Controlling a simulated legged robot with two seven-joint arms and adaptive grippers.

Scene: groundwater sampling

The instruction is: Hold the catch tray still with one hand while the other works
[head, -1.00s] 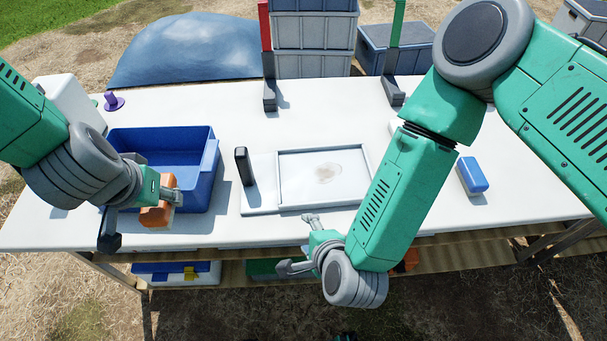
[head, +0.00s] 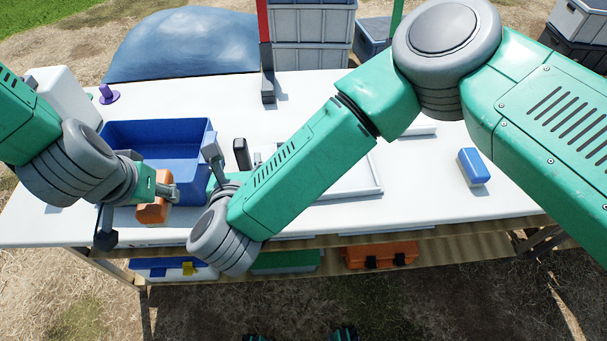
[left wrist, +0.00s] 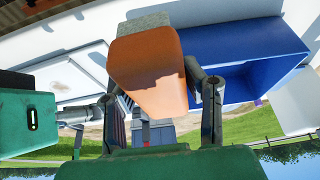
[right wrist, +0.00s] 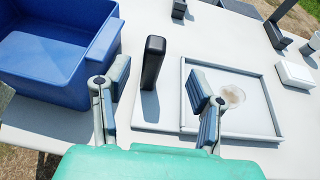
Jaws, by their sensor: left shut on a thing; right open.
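The catch tray (head: 350,186) is a pale, shallow rimmed tray on the white table, partly hidden by my right arm. In the right wrist view the tray (right wrist: 245,118) has a brown stain (right wrist: 232,96), and an upright black handle (right wrist: 152,62) stands on the plate at its left. My right gripper (right wrist: 158,85) is open, with the handle showing between and beyond its fingers; contact is not visible. My left gripper (head: 140,207) is shut on an orange block with a grey pad (left wrist: 150,70), in front of the blue bin.
The blue bin (head: 155,133) stands left of the tray. A blue-and-white block (head: 473,167) lies to the right. A red post (head: 265,50) and grey crates (head: 312,35) are at the back. A purple item (head: 107,95) sits at back left. The right tabletop is mostly clear.

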